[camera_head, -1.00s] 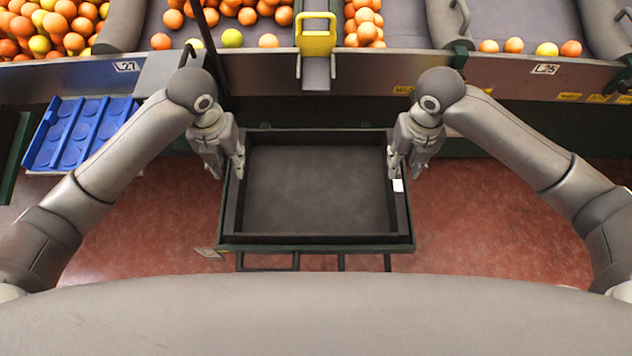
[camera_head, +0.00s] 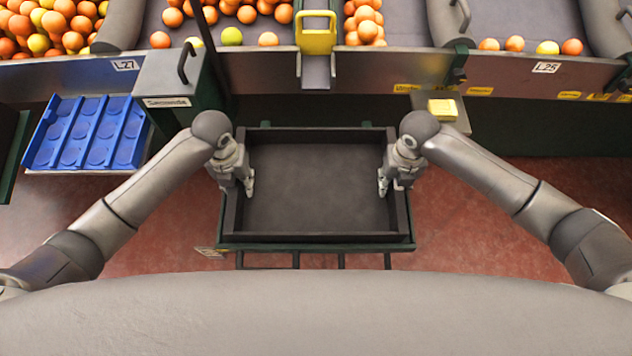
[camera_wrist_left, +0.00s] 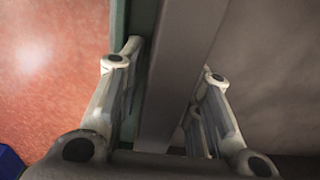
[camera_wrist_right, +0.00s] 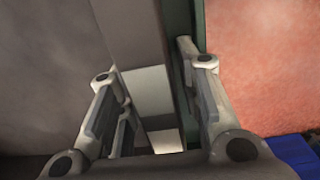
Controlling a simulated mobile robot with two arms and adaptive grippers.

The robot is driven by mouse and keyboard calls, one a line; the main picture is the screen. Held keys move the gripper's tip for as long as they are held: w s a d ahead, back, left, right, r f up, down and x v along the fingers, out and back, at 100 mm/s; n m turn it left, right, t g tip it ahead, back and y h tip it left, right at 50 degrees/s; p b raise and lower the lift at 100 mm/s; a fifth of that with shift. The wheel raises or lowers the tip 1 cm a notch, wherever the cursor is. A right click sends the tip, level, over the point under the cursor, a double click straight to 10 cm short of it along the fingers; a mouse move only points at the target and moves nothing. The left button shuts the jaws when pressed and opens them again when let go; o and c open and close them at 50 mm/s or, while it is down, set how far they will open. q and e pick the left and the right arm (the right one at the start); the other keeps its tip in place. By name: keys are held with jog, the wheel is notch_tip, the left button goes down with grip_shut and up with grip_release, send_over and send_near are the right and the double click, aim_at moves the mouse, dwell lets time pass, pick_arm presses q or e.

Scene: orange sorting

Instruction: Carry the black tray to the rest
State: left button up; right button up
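The black tray (camera_head: 318,239) is empty and lies level on a green-edged stand (camera_head: 400,246) in front of me. I cannot tell which thing is the rest. My left gripper (camera_head: 243,187) is at the tray's left side wall. In the left wrist view its open fingers (camera_wrist_left: 165,95) straddle the wall (camera_wrist_left: 183,60), with a gap on the inner side. My right gripper (camera_head: 389,186) is at the right side wall. In the right wrist view its open fingers (camera_wrist_right: 150,90) straddle that wall (camera_wrist_right: 135,40), which bears a white label (camera_wrist_right: 148,92).
A conveyor counter (camera_head: 330,75) with several oranges runs across the back. A blue tray (camera_head: 88,133) stands at the left. A grey box with a handle (camera_head: 172,80) and a yellow block on a small ledge (camera_head: 442,108) stick out from the counter. Red floor (camera_head: 500,220) lies open at the right.

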pick_arm(q)
grip_shut()
pick_arm(e)
grip_shut()
pick_arm(q)
jog(key=shift+r, duration=0.2)
pick_arm(e)
jog(key=shift+r, duration=0.2)
